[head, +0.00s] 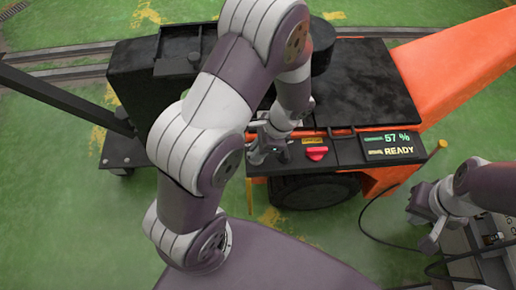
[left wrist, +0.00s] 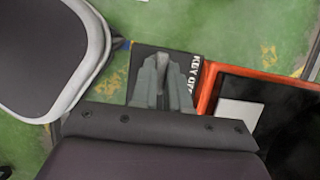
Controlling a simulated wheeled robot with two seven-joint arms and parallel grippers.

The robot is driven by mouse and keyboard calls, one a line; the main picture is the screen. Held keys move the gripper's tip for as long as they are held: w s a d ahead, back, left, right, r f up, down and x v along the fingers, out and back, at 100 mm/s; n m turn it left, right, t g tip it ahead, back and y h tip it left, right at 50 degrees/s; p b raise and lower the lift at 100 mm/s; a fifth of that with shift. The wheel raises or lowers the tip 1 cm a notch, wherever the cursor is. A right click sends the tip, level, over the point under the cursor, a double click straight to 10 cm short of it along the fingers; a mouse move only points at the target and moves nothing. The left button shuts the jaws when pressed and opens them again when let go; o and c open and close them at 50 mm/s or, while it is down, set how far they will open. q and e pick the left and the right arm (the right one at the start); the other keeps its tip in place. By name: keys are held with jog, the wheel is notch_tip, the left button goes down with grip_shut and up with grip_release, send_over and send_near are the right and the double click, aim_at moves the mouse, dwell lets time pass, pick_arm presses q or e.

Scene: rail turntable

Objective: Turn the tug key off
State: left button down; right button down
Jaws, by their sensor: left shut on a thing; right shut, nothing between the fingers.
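The tug (head: 365,85) is an orange and black vehicle with a black control panel (head: 345,157) along its near side. My left gripper (head: 262,155) is at the left end of this panel. In the left wrist view its fingers (left wrist: 160,72) are shut over a dark plate (left wrist: 140,88) with white lettering that seems to read "KEY OF…", partly covered. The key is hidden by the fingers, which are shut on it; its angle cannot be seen. My right gripper (head: 420,212) is shut and empty, at the right, apart from the tug.
A red knob (head: 317,153) sits on the panel just right of my left gripper. A display (head: 391,146) reads 57 % and READY. A black cable (head: 372,232) hangs between the tug and my right gripper. Green floor is clear at lower left.

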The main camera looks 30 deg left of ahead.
pick_arm(q)
jog(key=shift+r+n+g+p, duration=0.2)
jog(key=shift+n+g+p, duration=0.15)
jog(key=shift+p, duration=0.35)
jog(key=n+h+p, duration=0.1)
jog(key=n+p, duration=0.3)
jog(key=p, duration=0.1)
jog(key=n+g+h+p, duration=0.1)
jog(key=n+p, duration=0.3)
jog(key=p, duration=0.1)
jog(key=shift+a+n+g+h, duration=0.2)
jog(key=shift+n+g+h, duration=0.05)
jog(key=shift+h, duration=0.15)
jog(key=n+h+p, duration=0.1)
jog(key=n+p, duration=0.2)
jog(key=n, duration=0.1)
jog(key=shift+a+h+p, duration=0.1)
jog(key=shift+h+p, duration=0.2)
jog(key=shift+h, duration=0.1)
jog(key=shift+a+f+n+h+p, duration=0.1)
jog(key=shift+n+h+p, duration=0.35)
jog(key=shift+n, duration=0.7)
jog(key=shift+f+n+h+p, duration=0.1)
jog(key=shift+n+h+p, duration=0.35)
jog(key=shift+n, duration=0.7)
jog(key=c, duration=1.1)
grip_release()
